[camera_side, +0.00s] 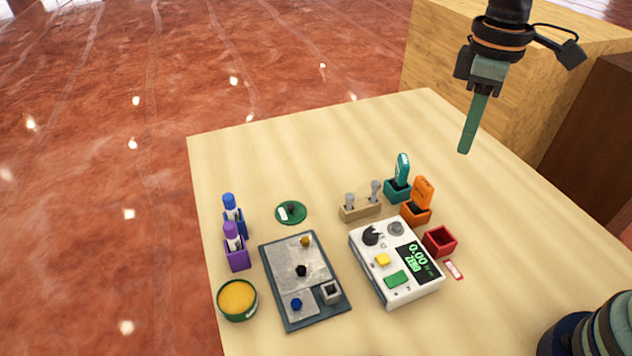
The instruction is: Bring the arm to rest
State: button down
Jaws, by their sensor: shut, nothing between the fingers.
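My gripper (467,150) hangs at the upper right, pointing down above the far right part of the table. Its green fingers are shut together with nothing between them. It is apart from every object on the table. The upper part of my arm runs out of the top of the picture.
The wooden table (300,140) holds a white device with a display (395,262), a grey tray (318,319), a purple holder (237,259), an orange holder (416,213), a red box (439,242) and a yellow-filled dish (237,299). A wooden block (445,60) stands behind. The far table is clear.

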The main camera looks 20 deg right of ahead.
jog(key=s+d+r+m+t, duration=0.1)
jog(key=d+m+t, duration=0.2)
jog(key=d, duration=0.1)
jog(key=s+d+r+m+t, duration=0.1)
jog(key=s+d+m+t, duration=0.1)
jog(key=d+m, duration=0.2)
jog(key=shift+s+d+r+m+t, duration=0.3)
jog(key=shift+d+t, duration=0.1)
jog(key=shift+d, duration=0.25)
